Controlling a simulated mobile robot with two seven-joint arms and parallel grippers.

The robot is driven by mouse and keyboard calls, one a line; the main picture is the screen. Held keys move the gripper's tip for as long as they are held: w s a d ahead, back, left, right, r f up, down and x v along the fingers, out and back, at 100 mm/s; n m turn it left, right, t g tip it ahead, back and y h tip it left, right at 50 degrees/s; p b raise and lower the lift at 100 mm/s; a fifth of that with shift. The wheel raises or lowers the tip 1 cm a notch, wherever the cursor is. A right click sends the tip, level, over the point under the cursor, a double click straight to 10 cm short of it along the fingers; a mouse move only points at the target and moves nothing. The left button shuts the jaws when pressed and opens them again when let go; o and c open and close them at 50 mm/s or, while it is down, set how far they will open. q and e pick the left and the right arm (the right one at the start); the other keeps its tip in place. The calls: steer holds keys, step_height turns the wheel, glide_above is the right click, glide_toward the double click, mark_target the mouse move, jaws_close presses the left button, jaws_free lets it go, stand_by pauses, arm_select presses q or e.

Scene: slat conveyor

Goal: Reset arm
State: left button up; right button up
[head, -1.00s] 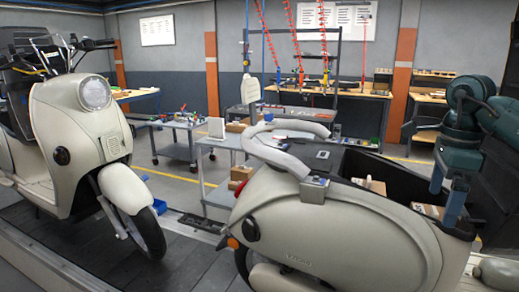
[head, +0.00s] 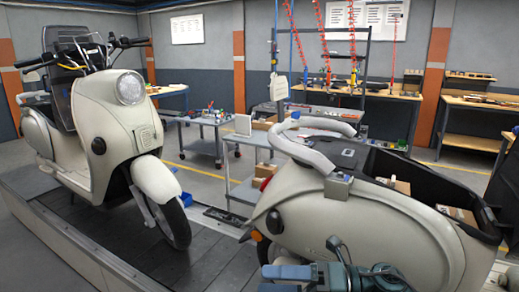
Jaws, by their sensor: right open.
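My right gripper (head: 274,280) is at the bottom edge, in front of the near scooter's lower side. Its blue fingers point left, are apart and have nothing between them. The dark teal right arm (head: 385,278) is partly cut off by the frame. My left gripper is not in view. The near cream scooter (head: 385,232) has an open compartment behind its curved grey handrail, with cartons (head: 458,214) inside.
Another cream scooter (head: 130,135) stands at left on the dark slat conveyor (head: 110,245). Small work tables (head: 208,122) stand behind the scooters. Benches line the wall, and red coiled hoses (head: 322,35) hang above. Bare slats lie between the scooters.

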steer(key=s+d+f+m+t+h, duration=0.2)
steer(key=f+m, duration=0.5)
steer(key=m, duration=0.4)
steer(key=s+d+f+m+t+h, duration=0.2)
steer(key=d+f+m+t+h, duration=0.2)
steer(key=f+m+t+h, duration=0.3)
steer(key=s+d+f+m+t+h, duration=0.2)
steer(key=f+m, duration=0.5)
steer(key=m, duration=0.9)
steer(key=d+t+h, duration=0.1)
steer(key=t+h, duration=0.1)
steer(key=h, duration=0.1)
steer(key=shift+d+f+m, duration=0.3)
steer(key=shift+f+m, duration=0.05)
steer(key=shift+m, duration=0.05)
steer(key=s+f+m+g, duration=0.1)
steer(key=s+f, duration=0.1)
steer(key=s+d+f+m+g+h, duration=0.1)
steer(key=s+f, duration=0.1)
steer(key=s, duration=0.1)
steer(key=s+d+f+m+g, duration=0.1)
steer(key=s+f, duration=0.1)
steer(key=shift+s+f+m+h, duration=0.25)
steer(key=shift+s+m+h, duration=0.05)
steer(key=shift+s+m, duration=0.1)
